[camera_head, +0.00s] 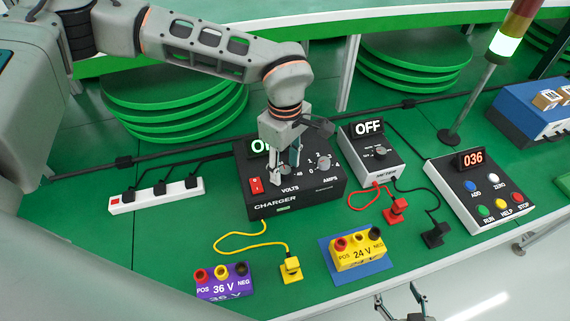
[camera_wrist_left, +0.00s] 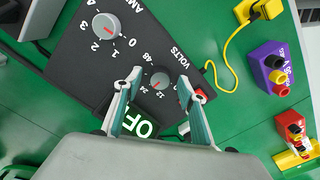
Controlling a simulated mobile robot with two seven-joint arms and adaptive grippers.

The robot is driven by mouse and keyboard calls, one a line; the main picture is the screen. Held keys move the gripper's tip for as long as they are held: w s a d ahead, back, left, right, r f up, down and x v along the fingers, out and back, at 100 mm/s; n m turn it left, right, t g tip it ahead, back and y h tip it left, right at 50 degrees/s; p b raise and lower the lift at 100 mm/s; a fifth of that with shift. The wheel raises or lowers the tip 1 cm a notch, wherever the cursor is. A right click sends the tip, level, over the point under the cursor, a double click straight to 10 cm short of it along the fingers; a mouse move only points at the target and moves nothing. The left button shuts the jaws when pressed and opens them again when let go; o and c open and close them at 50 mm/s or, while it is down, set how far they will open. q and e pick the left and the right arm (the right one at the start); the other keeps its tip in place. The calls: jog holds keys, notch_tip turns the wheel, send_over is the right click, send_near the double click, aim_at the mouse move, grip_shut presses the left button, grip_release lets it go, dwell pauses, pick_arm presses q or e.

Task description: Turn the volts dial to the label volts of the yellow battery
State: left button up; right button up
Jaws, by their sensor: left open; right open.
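The yellow battery (camera_head: 358,253) is labelled 24 V and sits on a blue mat. The black charger (camera_head: 268,203) has a VOLTS dial and an AMPS dial. The grey volts dial (camera_wrist_left: 160,80) has labels 12, 24, 36 and 48 around it; its red mark appears to be on the 12 side. My left gripper (camera_head: 287,178) points down over the volts dial, open. In the left wrist view its fingers (camera_wrist_left: 155,88) stand on either side of the dial; contact cannot be told. My right gripper (camera_head: 400,303) is open and empty below the table's front edge.
The amps dial (camera_wrist_left: 106,26) is beside the volts dial. A red switch (camera_head: 256,186) is on the charger's left. A purple 36 V battery (camera_head: 223,280), yellow plug (camera_head: 291,268), meter box (camera_head: 372,153) and button panel (camera_head: 479,190) stand around it.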

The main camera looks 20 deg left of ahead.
aim_at(285, 170)
pick_arm(q)
notch_tip(285, 170, up, 12)
dwell(0.5)
dwell(0.4)
